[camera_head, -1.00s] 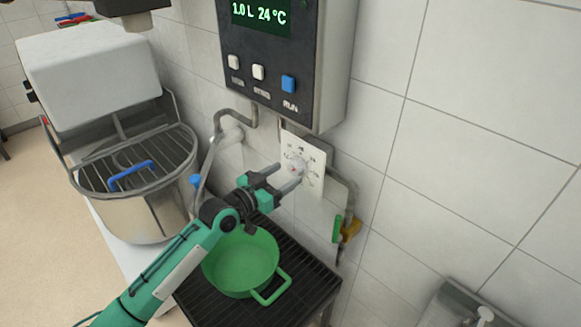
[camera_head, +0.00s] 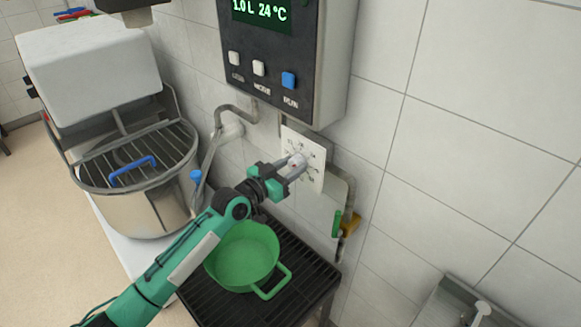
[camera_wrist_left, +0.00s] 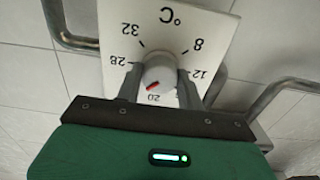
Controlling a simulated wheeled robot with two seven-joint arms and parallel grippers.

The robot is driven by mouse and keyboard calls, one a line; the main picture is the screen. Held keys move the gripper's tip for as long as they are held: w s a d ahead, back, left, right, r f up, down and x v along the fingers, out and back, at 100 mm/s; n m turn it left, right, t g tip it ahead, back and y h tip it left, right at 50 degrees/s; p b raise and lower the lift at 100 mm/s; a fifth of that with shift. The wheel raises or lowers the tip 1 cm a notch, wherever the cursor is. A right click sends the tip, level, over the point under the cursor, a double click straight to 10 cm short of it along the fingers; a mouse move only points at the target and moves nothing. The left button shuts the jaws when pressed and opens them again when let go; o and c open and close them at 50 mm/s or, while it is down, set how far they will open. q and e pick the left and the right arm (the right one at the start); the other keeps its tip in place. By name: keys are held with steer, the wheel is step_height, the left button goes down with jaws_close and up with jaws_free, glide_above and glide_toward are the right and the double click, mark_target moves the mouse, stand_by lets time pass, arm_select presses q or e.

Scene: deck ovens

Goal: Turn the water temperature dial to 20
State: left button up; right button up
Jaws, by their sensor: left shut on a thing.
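The water temperature dial is a round pale knob (camera_head: 298,159) on a white plate (camera_head: 317,172) on the tiled wall. In the left wrist view, the knob (camera_wrist_left: 158,70) has a red mark on its lower side, tilted toward the lower left, near and left of the 20. The plate's numbers (camera_wrist_left: 130,29) appear upside down; some are hidden by the fingers. My left gripper (camera_head: 293,165) is shut on the knob, one finger on each side. The display (camera_head: 259,12) above reads 1.0 L 24 °C. My right gripper is not in view.
A control box (camera_head: 270,72) with three buttons hangs above the dial. A green pot (camera_head: 243,257) stands on a black grate (camera_head: 313,274) below. A mixer (camera_head: 92,75) stands at left.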

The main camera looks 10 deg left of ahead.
arm_select(q)
steer(key=shift+n, duration=1.1)
steer(key=n+p, duration=0.1)
steer(key=n, duration=0.2)
steer(key=shift+n+p, duration=0.45)
steer(key=shift+n, duration=1.25)
steer(key=o, duration=1)
